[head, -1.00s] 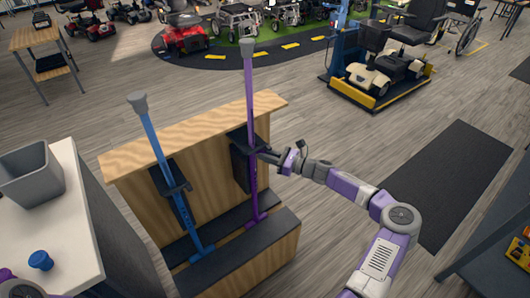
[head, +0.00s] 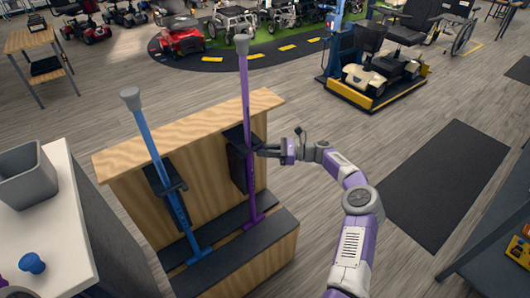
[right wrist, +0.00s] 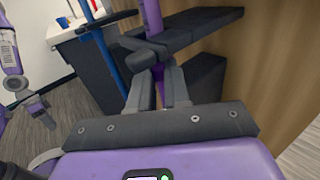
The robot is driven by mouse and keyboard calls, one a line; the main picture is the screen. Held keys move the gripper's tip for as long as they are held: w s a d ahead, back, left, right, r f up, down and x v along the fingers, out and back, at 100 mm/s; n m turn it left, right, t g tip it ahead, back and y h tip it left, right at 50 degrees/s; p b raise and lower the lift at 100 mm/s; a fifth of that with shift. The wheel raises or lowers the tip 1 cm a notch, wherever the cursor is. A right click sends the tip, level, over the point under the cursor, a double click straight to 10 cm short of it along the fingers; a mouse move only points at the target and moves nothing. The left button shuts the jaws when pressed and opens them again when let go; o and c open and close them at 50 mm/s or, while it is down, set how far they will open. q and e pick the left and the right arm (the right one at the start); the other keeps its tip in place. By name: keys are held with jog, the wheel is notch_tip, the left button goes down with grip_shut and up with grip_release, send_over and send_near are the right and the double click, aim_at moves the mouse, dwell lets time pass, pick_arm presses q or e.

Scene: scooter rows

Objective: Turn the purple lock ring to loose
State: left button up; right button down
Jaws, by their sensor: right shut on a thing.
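The purple pole (head: 246,88) stands upright in the right place of a wooden stand, with a grey cap on top. My right gripper (head: 262,149) reaches it from the right at the height of the dark holder (head: 236,158). In the right wrist view its fingers (right wrist: 159,92) are shut on a purple part at the pole, the purple lock ring (right wrist: 159,75), mostly hidden between them. A dark grey clamp piece (right wrist: 146,47) sits just beyond the fingertips. The ring's setting cannot be read. My left arm shows at the left of the wrist view; its gripper (right wrist: 38,108) is small and unclear.
A blue pole (head: 150,138) stands in the stand (head: 190,130), left of the purple one. A white counter (head: 60,235) with a grey bin (head: 28,178) and blue knob-like object (head: 32,263) is at left.

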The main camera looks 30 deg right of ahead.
jog(key=shift+f, duration=0.1)
jog(key=c, duration=1.1)
grip_release()
jog(key=p+v, duration=0.1)
jog(key=v, duration=0.6)
jog(key=shift+s+d, duration=0.15)
jog(key=shift+d, duration=0.1)
